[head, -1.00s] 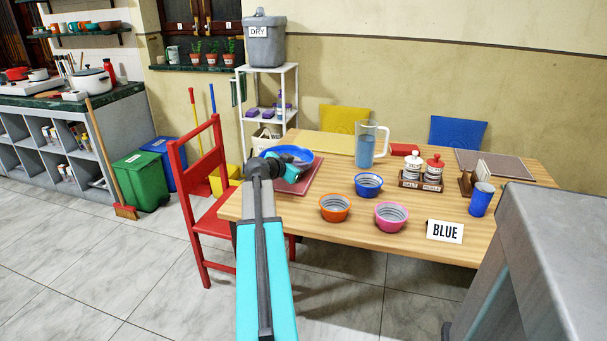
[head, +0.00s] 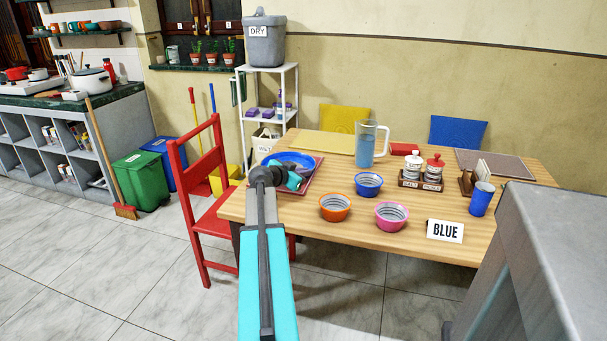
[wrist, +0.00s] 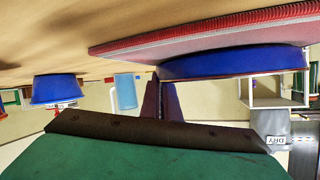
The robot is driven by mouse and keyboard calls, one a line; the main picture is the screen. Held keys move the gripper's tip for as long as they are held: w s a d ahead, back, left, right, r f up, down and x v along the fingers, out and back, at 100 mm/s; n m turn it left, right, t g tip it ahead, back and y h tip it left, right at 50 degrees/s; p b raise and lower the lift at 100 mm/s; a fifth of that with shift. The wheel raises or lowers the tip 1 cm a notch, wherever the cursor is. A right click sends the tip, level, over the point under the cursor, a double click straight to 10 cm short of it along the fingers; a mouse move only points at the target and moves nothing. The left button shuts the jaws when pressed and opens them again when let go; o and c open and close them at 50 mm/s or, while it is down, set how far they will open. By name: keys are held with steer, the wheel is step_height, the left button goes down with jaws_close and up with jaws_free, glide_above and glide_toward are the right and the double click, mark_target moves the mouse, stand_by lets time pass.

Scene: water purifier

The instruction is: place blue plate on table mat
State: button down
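The blue plate (head: 292,158) lies over the reddish table mat (head: 318,172) at the near left side of the table. In the upside-down wrist view the plate (wrist: 235,63) appears flat against the mat (wrist: 200,40), with no clear gap. My gripper (head: 288,181) is at the plate's near edge. In the wrist view its two dark fingers (wrist: 159,80) are close together, one on either side of the plate's rim. The exact contact at the fingertips is hard to see. My arm hides part of the mat's near edge.
An orange bowl (head: 335,208), a pink bowl (head: 391,216) and a blue bowl (head: 368,185) stand right of the mat. A water pitcher (head: 366,148) stands behind them. A red chair (head: 205,200) is at the table's left. A "BLUE" sign (head: 445,231) stands at the front edge.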

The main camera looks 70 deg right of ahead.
steer(key=c, duration=2)
jaws_free()
steer(key=v, duration=1.2)
steer(key=shift+w, duration=0.1)
